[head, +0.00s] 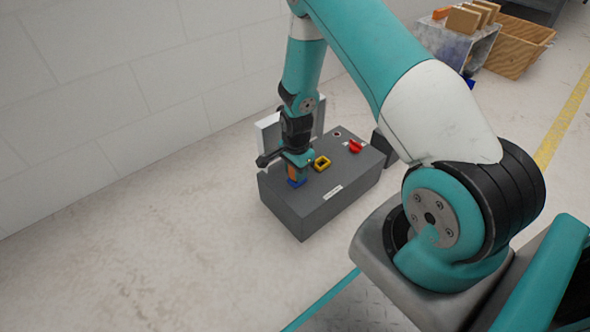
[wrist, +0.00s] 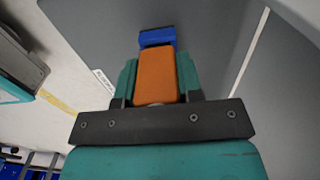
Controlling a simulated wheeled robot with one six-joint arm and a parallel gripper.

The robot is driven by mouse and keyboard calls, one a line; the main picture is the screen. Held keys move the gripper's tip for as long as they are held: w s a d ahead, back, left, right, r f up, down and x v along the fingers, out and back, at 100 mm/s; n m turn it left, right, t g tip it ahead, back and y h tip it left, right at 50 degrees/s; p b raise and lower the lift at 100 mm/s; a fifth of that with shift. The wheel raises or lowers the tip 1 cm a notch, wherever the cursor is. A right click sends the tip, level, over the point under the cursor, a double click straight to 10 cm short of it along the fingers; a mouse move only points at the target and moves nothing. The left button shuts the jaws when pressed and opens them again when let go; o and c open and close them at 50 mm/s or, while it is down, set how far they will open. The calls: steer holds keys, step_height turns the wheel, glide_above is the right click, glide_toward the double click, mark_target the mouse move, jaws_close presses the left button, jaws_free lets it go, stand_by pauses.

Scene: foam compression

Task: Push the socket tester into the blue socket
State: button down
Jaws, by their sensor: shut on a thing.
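The orange socket tester (wrist: 155,75) is held between the teal fingers of my gripper (wrist: 157,82) in the wrist view. My gripper (head: 298,160) is shut on it, above the left front part of the grey box in the head view. The blue socket (head: 297,183) shows just below the tester there, and at the tester's far end in the wrist view (wrist: 157,37). The tester's end meets or nearly meets the socket. I cannot tell whether it touches or how deep it sits. My gripper hides part of the tester in the head view.
The grey box (head: 313,214) stands on the floor by the wall. It carries a yellow socket (head: 322,163) and a red part (head: 355,146) to the right. A pale panel (head: 268,130) rises behind my gripper. A wooden crate (head: 513,55) is far off at back right.

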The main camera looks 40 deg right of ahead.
steer(key=shift+f, duration=0.45)
steer(key=c, duration=0.7)
jaws_free()
steer(key=shift+r+p, duration=2.6)
steer(key=shift+r, duration=0.45)
steer(key=shift+r, duration=0.1)
steer(key=shift+r+p, duration=0.3)
steer(key=shift+r, duration=0.05)
step_height(320, 180, up, 16)
steer(key=p, duration=0.7)
steer(key=shift+r+p, duration=0.25)
steer(key=shift+p, duration=0.1)
